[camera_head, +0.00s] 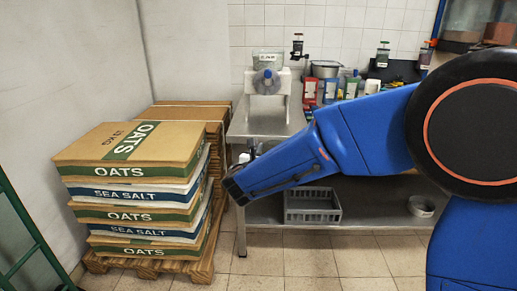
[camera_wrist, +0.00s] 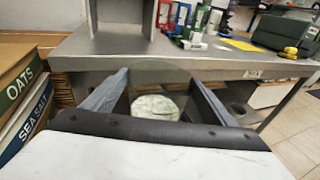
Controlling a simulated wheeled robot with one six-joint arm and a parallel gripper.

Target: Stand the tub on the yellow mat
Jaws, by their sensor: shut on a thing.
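My gripper (camera_wrist: 158,96) is shut on a see-through round tub (camera_wrist: 155,107) with pale, greenish-white marbled contents. The tub sits between the two fingers in the wrist view, in front of the steel bench's edge. The yellow mat (camera_wrist: 240,44) lies flat on the bench top, farther back and to the right of the tub. The tub is apart from the mat. In the head view my arm reaches left in front of the bench. The held tub cannot be made out there, and I do not see the mat.
A green case (camera_wrist: 283,32) stands right of the mat. A pallet stacked with oats and sea salt packs (camera_head: 130,150) stands left. A grey crate (camera_head: 312,206) sits on the lower shelf.

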